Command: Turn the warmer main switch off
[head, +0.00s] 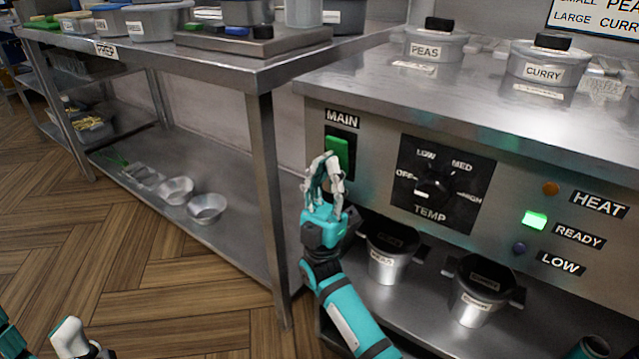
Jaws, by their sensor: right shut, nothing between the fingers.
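The warmer's main switch (337,150) is a green rocker in a dark frame under the MAIN label, on the left of the warmer's front panel (380,125). Its upper part shows green; its lower part is hidden behind my right gripper. My right gripper (328,160) is shut and empty, with its fingertips at the switch's lower left. I cannot tell whether they touch it.
The TEMP knob (437,187) is right of the switch. The READY lamp (535,219) is lit green; HEAT (551,188) and LOW (519,248) look dim. Lidded pots (383,262) stand below the panel. The prep table (200,60) stands at left.

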